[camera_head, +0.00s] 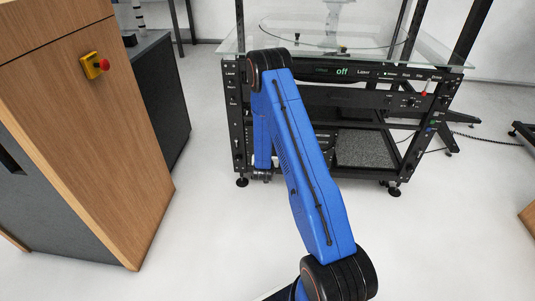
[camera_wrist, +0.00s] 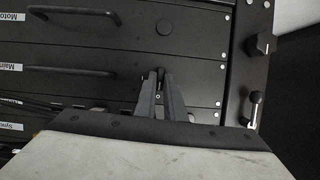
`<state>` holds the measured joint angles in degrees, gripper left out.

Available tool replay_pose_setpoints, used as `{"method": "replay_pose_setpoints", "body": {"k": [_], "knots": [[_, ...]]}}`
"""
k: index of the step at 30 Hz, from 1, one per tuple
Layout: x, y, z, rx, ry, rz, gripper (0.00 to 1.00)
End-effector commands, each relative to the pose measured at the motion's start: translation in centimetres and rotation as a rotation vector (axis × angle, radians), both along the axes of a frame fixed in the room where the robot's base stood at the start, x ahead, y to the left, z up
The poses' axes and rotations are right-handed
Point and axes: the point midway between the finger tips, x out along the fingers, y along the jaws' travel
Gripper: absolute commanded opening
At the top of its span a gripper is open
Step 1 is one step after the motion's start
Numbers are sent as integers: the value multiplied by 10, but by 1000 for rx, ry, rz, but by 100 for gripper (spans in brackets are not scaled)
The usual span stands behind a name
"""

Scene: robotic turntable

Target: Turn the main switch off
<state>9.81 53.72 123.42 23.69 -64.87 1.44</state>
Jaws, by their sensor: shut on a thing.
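In the wrist view my gripper (camera_wrist: 158,76) points at a black front panel, its two grey fingers close together. The fingertips are closed around a small dark switch (camera_wrist: 160,70) on the panel row whose label begins "Main" (camera_wrist: 12,66). The fingers cover most of the switch, so I cannot tell which way it is set. In the head view the black turntable rack (camera_head: 300,98) stands behind my blue arm, which hides the gripper's contact. A display on the rack reads "off" (camera_head: 342,71) in green.
In the wrist view a dark handle (camera_wrist: 70,70) is left of my fingers. A knob (camera_wrist: 262,45) and a lever (camera_wrist: 254,108) are at right. In the head view a wooden cabinet (camera_head: 100,130) with a red button (camera_head: 102,64) stands at left. The floor at right is mostly clear.

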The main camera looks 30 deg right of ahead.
Motion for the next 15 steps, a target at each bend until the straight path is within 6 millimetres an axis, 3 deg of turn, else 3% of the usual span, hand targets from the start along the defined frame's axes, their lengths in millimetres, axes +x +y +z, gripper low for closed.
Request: {"method": "replay_pose_setpoints", "body": {"k": [15], "knots": [[0, 0, -1, -49, 34, -1, 0]]}}
